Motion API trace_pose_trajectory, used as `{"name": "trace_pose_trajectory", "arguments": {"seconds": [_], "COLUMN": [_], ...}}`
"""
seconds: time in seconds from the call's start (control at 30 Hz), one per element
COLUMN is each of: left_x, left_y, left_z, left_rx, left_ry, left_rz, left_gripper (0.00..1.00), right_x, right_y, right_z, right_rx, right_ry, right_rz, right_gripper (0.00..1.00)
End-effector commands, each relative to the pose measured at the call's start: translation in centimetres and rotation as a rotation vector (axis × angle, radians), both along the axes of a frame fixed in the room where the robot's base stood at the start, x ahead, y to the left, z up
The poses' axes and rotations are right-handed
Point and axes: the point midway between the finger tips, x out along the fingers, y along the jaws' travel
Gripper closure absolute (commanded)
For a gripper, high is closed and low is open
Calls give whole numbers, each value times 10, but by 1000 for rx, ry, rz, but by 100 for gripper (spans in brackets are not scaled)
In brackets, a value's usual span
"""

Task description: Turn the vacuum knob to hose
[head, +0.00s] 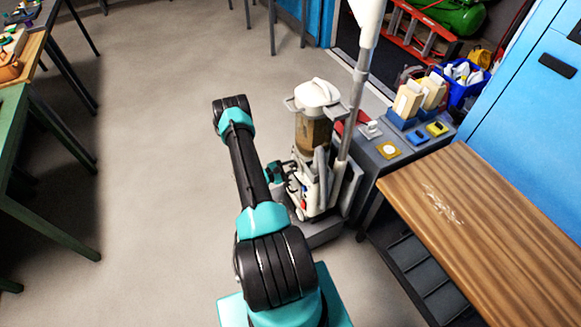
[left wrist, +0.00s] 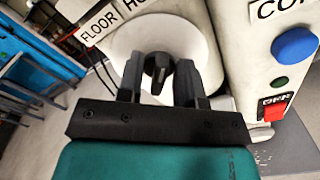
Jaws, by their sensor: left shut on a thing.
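The vacuum (head: 318,92) stands upright right of my left arm in the head view, with a clear brownish canister and a white lid. My left gripper (head: 290,174) is at its near left side. In the left wrist view, the black vacuum knob (left wrist: 158,66) sits on a round white dial (left wrist: 205,40). My left gripper (left wrist: 160,76) is shut on the knob, one finger on each side. A FLOOR label (left wrist: 98,24) is at the upper left; a label starting "HO" is cut off by the top edge. Which label the knob points to I cannot tell. My right gripper is out of view.
A blue button (left wrist: 295,45) and a red OFF switch (left wrist: 274,108) are right of the dial. A wooden-topped bench (head: 470,215) and a grey cabinet (head: 415,150) with small items stand to the right.

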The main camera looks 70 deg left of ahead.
Motion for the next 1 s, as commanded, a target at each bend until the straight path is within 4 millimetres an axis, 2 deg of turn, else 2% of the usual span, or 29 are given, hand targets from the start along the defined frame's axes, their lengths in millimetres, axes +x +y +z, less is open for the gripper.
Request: {"name": "trace_pose_trajectory", "arguments": {"seconds": [0.2, 0.67, 0.7, 1.0], "left_x": [-1, -1, -1, -1], "left_y": [0, 0, 0, 0], "left_z": [-1, -1, -1, -1], "left_rx": [67, 80, 80, 79], "left_ry": [8, 9, 9, 9], "left_rz": [1, 1, 1, 1], "left_gripper": [90, 90, 63, 62], "right_x": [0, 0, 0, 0], "right_y": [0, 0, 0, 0], "right_z": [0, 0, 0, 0], "right_rx": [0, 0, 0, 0], "right_ry": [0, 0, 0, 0], "right_rz": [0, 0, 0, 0], "right_gripper": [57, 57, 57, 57]}}
